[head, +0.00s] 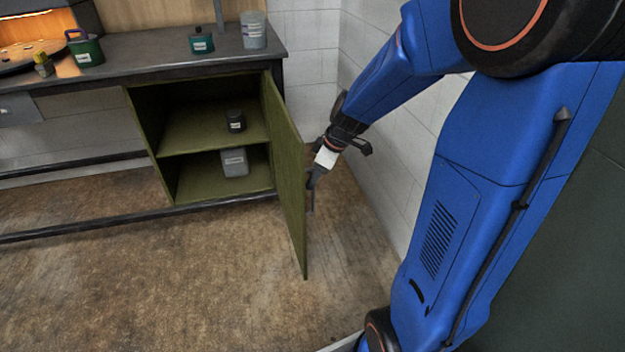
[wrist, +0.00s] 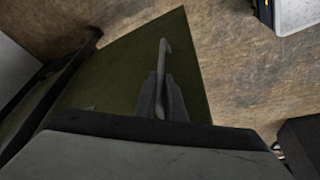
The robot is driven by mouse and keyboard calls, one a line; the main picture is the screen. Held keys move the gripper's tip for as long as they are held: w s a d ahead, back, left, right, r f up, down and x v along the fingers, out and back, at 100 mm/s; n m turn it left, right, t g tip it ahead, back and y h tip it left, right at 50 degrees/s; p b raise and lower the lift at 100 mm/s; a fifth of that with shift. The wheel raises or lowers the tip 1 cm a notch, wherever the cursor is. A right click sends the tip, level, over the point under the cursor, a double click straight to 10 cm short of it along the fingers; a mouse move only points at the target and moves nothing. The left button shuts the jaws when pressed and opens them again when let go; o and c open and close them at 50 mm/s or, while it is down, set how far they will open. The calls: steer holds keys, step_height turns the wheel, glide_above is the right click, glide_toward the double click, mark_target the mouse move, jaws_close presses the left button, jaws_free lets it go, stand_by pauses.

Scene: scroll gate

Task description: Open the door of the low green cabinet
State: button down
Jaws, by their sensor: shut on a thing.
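The low green cabinet (head: 158,142) stands under the workbench in the head view. Its door (head: 287,165) is hinged on the right and stands wide open, swung out toward the room. The door's flat green face also shows in the wrist view (wrist: 115,85). My gripper (head: 312,182) is at the outer side of the door, on its right. In the wrist view my gripper (wrist: 163,105) is shut on the grey bar handle (wrist: 163,55) of the door. The fingers hide part of the handle.
Inside the cabinet, a dark jar (head: 236,121) stands on the shelf and a grey container (head: 235,162) below it. The workbench (head: 180,62) carries several containers. A white brick wall (head: 385,165) is close on the right. The brown floor (head: 150,270) in front is clear.

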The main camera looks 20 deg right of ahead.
steer(key=c, duration=1.8)
jaws_free()
steer(key=shift+w, duration=0.3)
steer(key=shift+c, duration=0.2)
steer(key=shift+s, duration=0.1)
steer(key=shift+r, duration=0.1)
steer(key=v, duration=1.7)
steer(key=shift+s+r, duration=0.1)
steer(key=s+a+f+m+t+h, duration=0.1)
steer(key=s+m, duration=0.3)
steer(key=s, duration=0.6)
steer(key=s+a+f+m+h, duration=0.2)
steer(key=s+a+f+m, duration=0.1)
steer(key=s, duration=0.8)
steer(key=a+m, duration=0.1)
steer(key=m, duration=0.1)
steer(key=shift+a+m+t, duration=0.15)
steer(key=shift+m+t, duration=0.15)
steer(key=shift+t, duration=0.1)
